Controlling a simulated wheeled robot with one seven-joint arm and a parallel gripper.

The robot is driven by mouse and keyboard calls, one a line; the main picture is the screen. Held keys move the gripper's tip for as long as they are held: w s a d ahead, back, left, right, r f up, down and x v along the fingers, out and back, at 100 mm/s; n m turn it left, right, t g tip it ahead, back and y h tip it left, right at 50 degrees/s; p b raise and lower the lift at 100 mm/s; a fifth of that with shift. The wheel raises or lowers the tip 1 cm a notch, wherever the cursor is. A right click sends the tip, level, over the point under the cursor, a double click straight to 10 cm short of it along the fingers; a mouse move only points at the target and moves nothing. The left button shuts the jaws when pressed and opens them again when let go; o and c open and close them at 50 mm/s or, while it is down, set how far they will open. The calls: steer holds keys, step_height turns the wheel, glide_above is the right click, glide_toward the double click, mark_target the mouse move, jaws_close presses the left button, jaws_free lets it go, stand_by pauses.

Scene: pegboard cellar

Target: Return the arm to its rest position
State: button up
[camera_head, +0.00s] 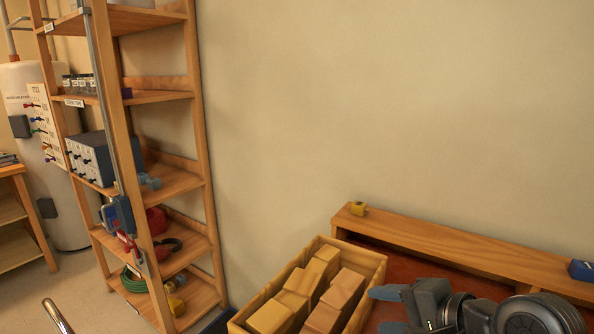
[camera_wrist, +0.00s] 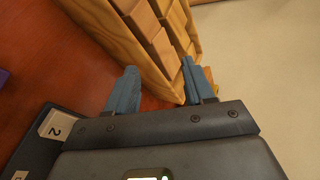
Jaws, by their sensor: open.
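My gripper (camera_head: 388,309) is at the bottom right of the head view, with its blue fingers pointing left toward the wooden crate (camera_head: 362,254). In the wrist view my gripper (camera_wrist: 159,66) has its two blue fingers spread apart with nothing between them. The crate's side lies beyond the fingertips there; I cannot tell the exact gap. My arm runs off the lower right of the head view, so most of it is hidden.
The crate holds several wooden blocks (camera_head: 297,281). A loaded shelf rack (camera_head: 197,110) stands left. A numbered dark box (camera_wrist: 45,140) is beside my gripper.

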steer(key=s+a+f+t+h, duration=0.1)
steer(key=s+a+f+t, duration=0.1)
steer(key=s+a+t, duration=0.3)
steer(key=s+d+f+n+h, duration=0.1)
steer(key=s+f+h, duration=0.15)
steer(key=s, duration=0.55)
steer(key=s+d+f+h, duration=0.1)
steer(key=s+f+h, duration=0.15)
steer(key=s, duration=0.55)
steer(key=s+d+r+n, duration=0.2)
steer(key=s+d+n, duration=0.2)
steer(key=s, duration=0.5)
steer(key=s+d+r+n, duration=0.2)
steer(key=s+d+n, duration=0.3)
steer(key=s, duration=0.5)
steer(key=shift+r+n+t+h, duration=0.15)
steer(key=shift+n+t+h, duration=0.25)
steer(key=shift+n, duration=0.5)
steer(key=shift+s, duration=0.1)
